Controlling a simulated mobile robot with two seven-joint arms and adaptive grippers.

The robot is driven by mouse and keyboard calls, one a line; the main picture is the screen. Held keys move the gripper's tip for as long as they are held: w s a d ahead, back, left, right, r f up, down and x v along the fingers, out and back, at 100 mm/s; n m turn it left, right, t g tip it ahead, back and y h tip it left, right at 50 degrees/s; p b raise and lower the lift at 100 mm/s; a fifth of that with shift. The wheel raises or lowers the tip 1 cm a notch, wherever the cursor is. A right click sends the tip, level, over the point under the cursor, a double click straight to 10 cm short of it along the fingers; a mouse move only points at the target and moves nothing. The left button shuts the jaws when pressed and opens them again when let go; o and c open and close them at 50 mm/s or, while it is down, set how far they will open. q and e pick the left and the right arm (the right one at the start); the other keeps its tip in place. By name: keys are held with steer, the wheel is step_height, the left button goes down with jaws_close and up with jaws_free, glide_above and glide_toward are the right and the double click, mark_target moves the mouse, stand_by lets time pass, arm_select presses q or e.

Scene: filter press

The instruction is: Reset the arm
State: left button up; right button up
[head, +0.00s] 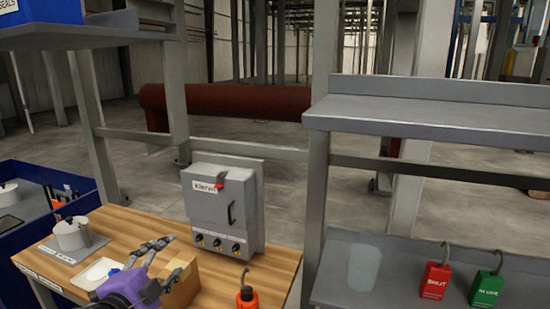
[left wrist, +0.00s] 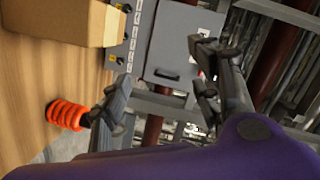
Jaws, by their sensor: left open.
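My left gripper (head: 150,252) reaches in over the wooden table (head: 125,228) in the head view, purple at the wrist with grey fingers. Its fingers are spread with nothing between them, beside a cardboard box (head: 182,284). In the left wrist view the open fingers (left wrist: 160,85) frame the grey control box (left wrist: 172,50), which stands beyond them. My right gripper is not in view.
The grey control box (head: 222,208) with a red lock stands at the table's back. An orange coiled item (head: 247,298) is at the front edge. A metal pot (head: 72,234) sits left. Red (head: 434,281) and green (head: 487,288) padlocks lie on the right shelf.

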arm_select(q)
steer(key=s+a+f+n+g+y, duration=0.2)
steer(key=s+f+n+g+y, duration=0.35)
steer(key=s+f, duration=1.35)
steer(key=s+d+f+n+g+h, duration=0.1)
steer(key=s+f+n+g, duration=0.2)
steer(key=s, duration=0.6)
steer(key=s+d+f+n+g, duration=0.2)
steer(key=s+n+g, duration=0.1)
steer(key=s, duration=0.6)
steer(key=s+d+f+n+g+h, duration=0.1)
steer(key=s+f+n+g, duration=0.25)
steer(key=s, duration=0.55)
steer(key=w+d+f+t+h, duration=0.1)
steer(key=w+d+f+t, duration=0.3)
steer(key=w+f+t, duration=0.3)
step_height(320, 180, down, 3)
steer(key=shift+w+f+t, duration=0.1)
steer(key=shift+w+t, duration=0.2)
steer(key=shift+w, duration=0.9)
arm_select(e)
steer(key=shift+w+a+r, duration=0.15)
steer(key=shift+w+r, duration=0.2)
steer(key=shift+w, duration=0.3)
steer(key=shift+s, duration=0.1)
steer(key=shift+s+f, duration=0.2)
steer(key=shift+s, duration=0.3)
